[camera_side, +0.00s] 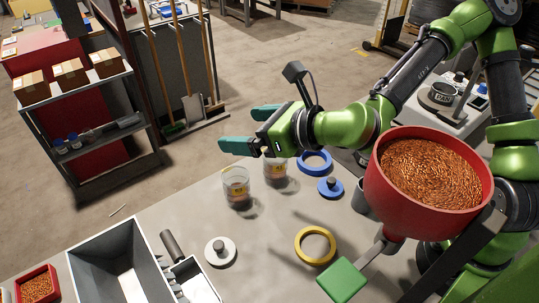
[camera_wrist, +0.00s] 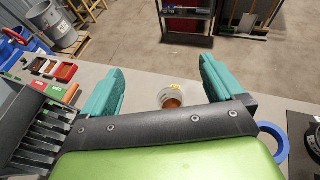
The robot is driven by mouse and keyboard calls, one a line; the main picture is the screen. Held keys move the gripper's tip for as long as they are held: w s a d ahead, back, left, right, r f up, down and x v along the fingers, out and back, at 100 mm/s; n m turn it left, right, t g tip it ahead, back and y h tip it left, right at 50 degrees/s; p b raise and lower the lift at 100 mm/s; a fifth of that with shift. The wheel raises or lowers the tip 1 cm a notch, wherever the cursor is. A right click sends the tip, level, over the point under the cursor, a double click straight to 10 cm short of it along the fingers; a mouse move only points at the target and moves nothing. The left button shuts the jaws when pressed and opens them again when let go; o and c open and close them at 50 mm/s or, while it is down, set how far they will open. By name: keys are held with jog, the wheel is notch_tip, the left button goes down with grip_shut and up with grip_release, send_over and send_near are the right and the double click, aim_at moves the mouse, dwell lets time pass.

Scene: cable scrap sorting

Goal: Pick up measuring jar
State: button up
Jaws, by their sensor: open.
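Two clear jars with yellow labels stand upright on the table: a front jar (camera_side: 236,188) and one behind it to the right (camera_side: 275,172). I cannot tell which is the measuring jar. Both hold some brownish material low inside. My gripper (camera_side: 243,129) has two teal fingers spread apart, with nothing between them, and is above and behind the jars in the side view. In the wrist view my gripper (camera_wrist: 160,66) is open, and one jar (camera_wrist: 172,98) shows between the fingers, lower down and partly hidden by the gripper body. The other jar is not visible there.
A red hopper of copper granules (camera_side: 430,175) stands at right. A blue ring (camera_side: 315,171), blue disc (camera_side: 330,188), yellow ring (camera_side: 300,249) and white disc (camera_side: 220,256) lie around the jars. A grey bin (camera_side: 82,262) is at front left. Table between jars and yellow ring is clear.

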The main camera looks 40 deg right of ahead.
aim_at(248, 192)
notch_tip(248, 192, down, 17)
jog(key=shift+f, duration=0.15)
jog(key=shift+w+a+f, duration=0.1)
jog(key=shift+f, duration=0.2)
jog(key=shift+x, duration=2.4)
jog(key=shift+r, duration=0.15)
jog(key=c, duration=1.2)
